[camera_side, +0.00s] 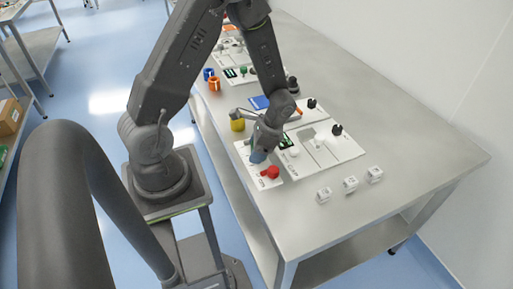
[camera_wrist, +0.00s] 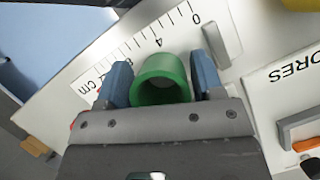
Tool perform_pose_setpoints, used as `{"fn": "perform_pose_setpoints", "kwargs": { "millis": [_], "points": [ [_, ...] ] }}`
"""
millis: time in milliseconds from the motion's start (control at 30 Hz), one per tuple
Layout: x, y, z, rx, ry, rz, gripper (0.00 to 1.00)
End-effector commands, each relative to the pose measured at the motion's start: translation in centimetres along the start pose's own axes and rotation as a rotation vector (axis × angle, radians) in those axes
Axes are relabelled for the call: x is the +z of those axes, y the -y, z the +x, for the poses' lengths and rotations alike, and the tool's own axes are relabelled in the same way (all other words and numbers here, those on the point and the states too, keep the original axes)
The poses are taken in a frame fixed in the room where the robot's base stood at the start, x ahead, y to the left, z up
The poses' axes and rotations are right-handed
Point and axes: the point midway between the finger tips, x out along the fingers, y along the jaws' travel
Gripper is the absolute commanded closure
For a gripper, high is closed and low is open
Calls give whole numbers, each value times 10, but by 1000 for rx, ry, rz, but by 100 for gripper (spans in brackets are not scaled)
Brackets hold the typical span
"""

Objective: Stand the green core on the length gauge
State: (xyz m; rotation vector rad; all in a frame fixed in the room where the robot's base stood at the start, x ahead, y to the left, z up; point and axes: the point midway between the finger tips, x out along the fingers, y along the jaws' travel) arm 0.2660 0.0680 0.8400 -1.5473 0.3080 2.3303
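The green core (camera_wrist: 161,78), a short hollow tube, sits between the two blue fingers of my gripper (camera_wrist: 162,84) in the wrist view. Both fingers appear to touch its sides. The length gauge (camera_wrist: 140,48), a white plate with a centimetre scale and a grey block at its 0 end, lies behind the core in this view. I cannot tell whether the core touches the plate.
A red knob (camera_side: 270,172) is close to my gripper. A yellow cylinder (camera_side: 237,122) stands behind it. A white board (camera_side: 345,146) with dark knobs lies to the right. Small white blocks (camera_side: 350,184) stand on the steel table (camera_side: 420,165), whose right side is clear.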

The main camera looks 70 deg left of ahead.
Motion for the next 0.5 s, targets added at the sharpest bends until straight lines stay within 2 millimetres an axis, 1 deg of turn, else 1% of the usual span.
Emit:
{"fn": "perform_pose_setpoints", "kwargs": {
  "millis": [33, 100, 133, 367, 467, 500],
  "points": [
    [0, 0, 0, 0, 0, 0, 34],
    [0, 0, 0, 0, 0, 0, 27],
    [0, 0, 0, 0, 0, 0, 26],
    [0, 0, -1, 0, 0, 0, 26],
    [1, 0, -6, -1, -2, 0, 26],
    [1, 0, -10, -3, -2, 0, 26]
  ]
}}
